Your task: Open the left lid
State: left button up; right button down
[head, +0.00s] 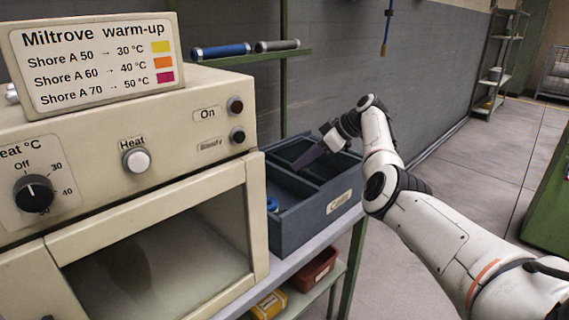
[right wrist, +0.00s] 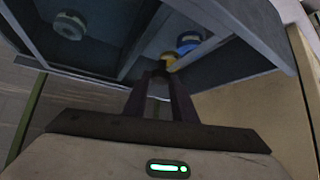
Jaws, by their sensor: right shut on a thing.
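My right gripper (head: 308,158) reaches down into the blue-grey divided bin (head: 312,222) to the right of the cream machine. In the right wrist view its dark fingers (right wrist: 160,78) come together at a small yellow round piece (right wrist: 168,59). The gripper is shut on what looks like this piece, though its hold is partly hidden. A blue round piece (right wrist: 189,41) lies just beyond, and a grey ring (right wrist: 69,25) is in another compartment. I cannot make out a separate left lid. My left gripper is not in view.
The cream machine (head: 205,95) has a Heat button, a dial and a windowed front. A sign (head: 95,62) stands on top. Blue and grey rolls (head: 220,50) lie on a green shelf behind. A red bin (head: 314,270) sits on the lower shelf.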

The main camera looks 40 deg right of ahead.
jog(key=shift+d, duration=0.3)
jog(key=c, duration=1.5)
grip_release()
jog(key=b+v, duration=0.1)
jog(key=v, duration=0.9)
jog(key=shift+s+d+r, duration=0.1)
